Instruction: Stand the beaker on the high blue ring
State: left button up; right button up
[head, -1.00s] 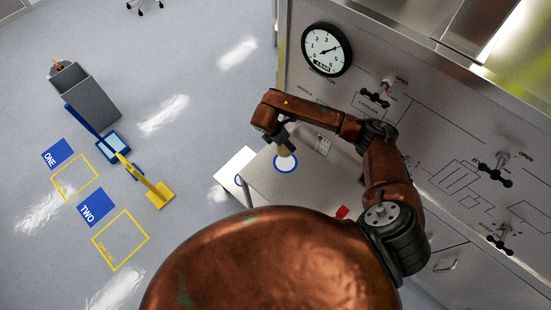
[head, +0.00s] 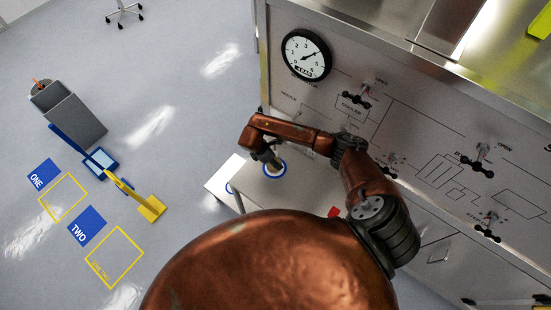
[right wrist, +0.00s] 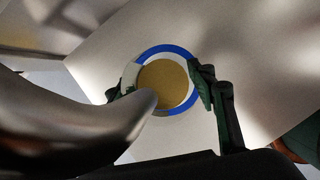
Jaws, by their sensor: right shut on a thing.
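The high blue ring (head: 283,172) is marked on the raised grey metal top. My right gripper (head: 274,163) is right over it in the head view and hides part of it. In the right wrist view my right gripper (right wrist: 164,86) is shut on the beaker, with one dark finger on each side. The beaker (right wrist: 163,84) shows as a round tan disc. The blue ring (right wrist: 167,48) shows around it, the disc a little low within the ring. I cannot tell whether the beaker's base touches the surface. My left gripper is not in view.
A lower white surface (head: 222,178) with another blue ring (head: 229,188) lies left of the raised top (head: 285,195). A red patch (head: 334,212) is near the top's right side. The panel with a gauge (head: 306,55) stands behind. A blurred metallic shape (right wrist: 75,125) fills the wrist view's lower left.

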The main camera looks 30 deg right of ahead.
jog(key=o, duration=1.2)
jog(key=shift+c, duration=0.2)
jog(key=b+v, duration=0.2)
jog(key=v, duration=1)
